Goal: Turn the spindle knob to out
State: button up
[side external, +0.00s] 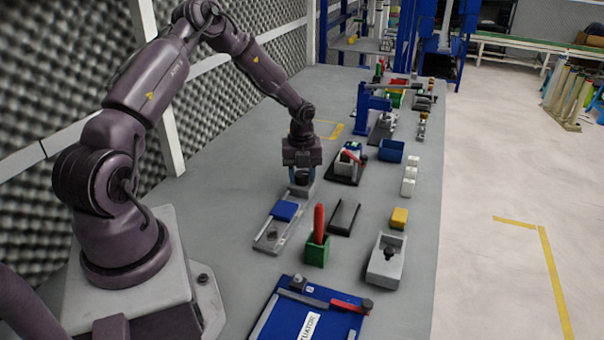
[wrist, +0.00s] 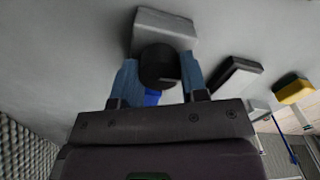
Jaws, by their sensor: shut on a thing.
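The spindle knob (wrist: 159,66) is a dark round knob in front of a light grey block (wrist: 167,22) in the wrist view. My gripper (wrist: 158,82) has one blue finger on each side of the knob and is shut on it. In the side external view my gripper (side external: 301,180) points down at the grey block (side external: 303,191), left of the middle of the bench. The fingers mostly hide the knob there. I cannot make out any marking for out or the knob's exact angle, though a small notch shows on its right edge.
A grey fixture with a blue slide (side external: 285,211) stands just nearer the camera. A green box with a red handle (side external: 318,245) and a dark-sided grey block (side external: 344,217) are near it. A red-levered fixture (side external: 348,164) stands to the right. The bench left of my gripper is clear.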

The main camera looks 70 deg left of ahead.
aim_at(301, 174)
jog(key=m, duration=0.7)
dwell(0.6)
jog(key=o, duration=0.9)
jog(key=shift+o, duration=0.2)
notch_tip(301, 174, up, 13)
